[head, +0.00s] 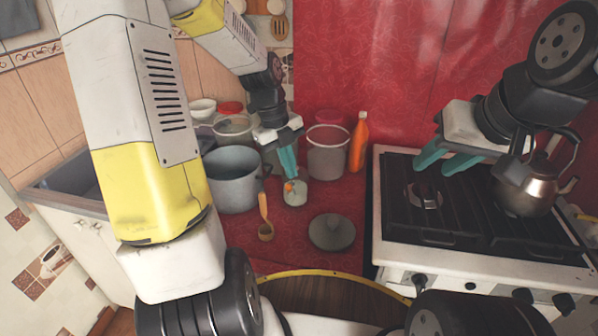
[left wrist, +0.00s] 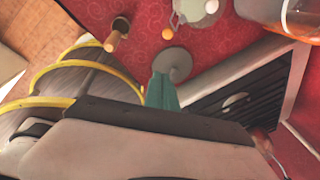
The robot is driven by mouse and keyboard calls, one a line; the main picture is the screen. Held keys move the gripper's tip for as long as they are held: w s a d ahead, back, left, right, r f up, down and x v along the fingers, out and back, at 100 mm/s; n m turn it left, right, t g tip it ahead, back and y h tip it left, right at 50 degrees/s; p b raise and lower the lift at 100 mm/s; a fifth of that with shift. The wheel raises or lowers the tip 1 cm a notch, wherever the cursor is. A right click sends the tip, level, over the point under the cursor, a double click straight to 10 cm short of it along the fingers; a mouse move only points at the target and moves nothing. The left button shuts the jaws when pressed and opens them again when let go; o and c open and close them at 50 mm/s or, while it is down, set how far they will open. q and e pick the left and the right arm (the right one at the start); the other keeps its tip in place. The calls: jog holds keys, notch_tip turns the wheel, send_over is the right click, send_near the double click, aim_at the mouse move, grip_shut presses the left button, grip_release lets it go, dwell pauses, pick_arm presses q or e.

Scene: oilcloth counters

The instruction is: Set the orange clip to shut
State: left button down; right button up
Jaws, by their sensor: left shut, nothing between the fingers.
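The small orange clip (head: 289,187) is at the side of a small pale jar (head: 298,194) on the red counter; its exact position is too small to tell. In the left wrist view a round orange piece (left wrist: 167,34), apparently the clip, shows beside the jar (left wrist: 196,10) at the top. My left gripper (head: 292,174) is shut and empty, its teal fingertips just above or behind the jar in the head view; I cannot tell whether they touch. Its fingers (left wrist: 162,76) also show together in the left wrist view. My right gripper (head: 435,164) is open and empty over the stove.
A grey pot (head: 233,182), a wooden ladle (head: 265,228), a grey lid (head: 332,232), a pale container (head: 327,155) and an orange bottle (head: 358,145) surround the jar. A kettle (head: 527,191) stands on the stove (head: 395,210) at right. Red counter is free before the jar.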

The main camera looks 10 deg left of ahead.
pick_arm(q)
jog(key=x, duration=1)
jog(key=shift+w+a+r, duration=0.2)
jog(key=shift+w+a, duration=0.45)
jog(key=shift+w, duration=0.1)
jog(key=shift+w+a+r, duration=0.15)
jog(key=shift+w+a, duration=0.5)
jog(key=shift+w, duration=0.05)
jog(key=w+g, duration=0.1)
jog(key=w+r+g, duration=0.1)
jog(key=w+g, duration=0.1)
jog(key=w, duration=0.1)
jog(key=shift+r, duration=0.25)
jog(key=shift+s, duration=0.15)
jog(key=shift+r, duration=0.15)
